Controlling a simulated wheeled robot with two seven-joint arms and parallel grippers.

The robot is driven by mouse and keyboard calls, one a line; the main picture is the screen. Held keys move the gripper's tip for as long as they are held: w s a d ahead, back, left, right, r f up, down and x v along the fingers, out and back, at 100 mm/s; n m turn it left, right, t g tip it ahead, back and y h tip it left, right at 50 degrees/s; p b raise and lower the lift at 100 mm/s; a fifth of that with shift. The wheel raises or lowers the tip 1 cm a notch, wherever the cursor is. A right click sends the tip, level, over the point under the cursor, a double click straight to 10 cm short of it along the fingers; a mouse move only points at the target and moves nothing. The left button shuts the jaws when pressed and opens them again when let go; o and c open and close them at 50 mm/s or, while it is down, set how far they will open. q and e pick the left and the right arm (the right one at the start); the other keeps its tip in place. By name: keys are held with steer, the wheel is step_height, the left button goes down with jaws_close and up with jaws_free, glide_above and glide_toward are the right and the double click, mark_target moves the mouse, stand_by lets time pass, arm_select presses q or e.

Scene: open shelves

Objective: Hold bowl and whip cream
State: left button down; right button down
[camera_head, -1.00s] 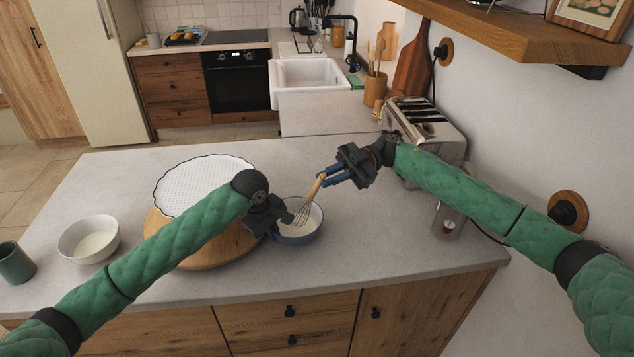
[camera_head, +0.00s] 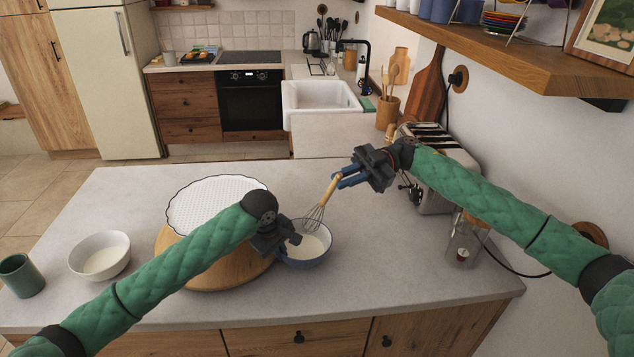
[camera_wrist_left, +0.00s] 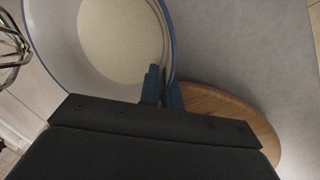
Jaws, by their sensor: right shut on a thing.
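A blue-rimmed bowl (camera_head: 306,263) with white cream (camera_head: 308,247) stands at the right edge of a round wooden board. My left gripper (camera_head: 290,241) is at its left rim; in the left wrist view its blue fingers (camera_wrist_left: 163,88) pinch the bowl's rim (camera_wrist_left: 170,40). My right gripper (camera_head: 345,178) is shut on the wooden handle of a whisk (camera_head: 333,188). The whisk is tilted, wires down and left, over the bowl. The wires also show at the left edge of the left wrist view (camera_wrist_left: 12,45). Whether they touch the cream I cannot tell.
The wooden board (camera_head: 215,270) carries a white scalloped dish (camera_head: 205,200) left of the bowl. A white bowl (camera_head: 100,255) and green cup (camera_head: 20,275) stand further left. A toaster (camera_head: 438,165) and glass jar (camera_head: 465,240) are at the right. The front counter is clear.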

arm_select(q)
steer(key=shift+a+r, duration=0.25)
steer(key=c, duration=1.5)
jaws_free()
steer(key=shift+w, duration=0.1)
steer(key=shift+c, duration=0.2)
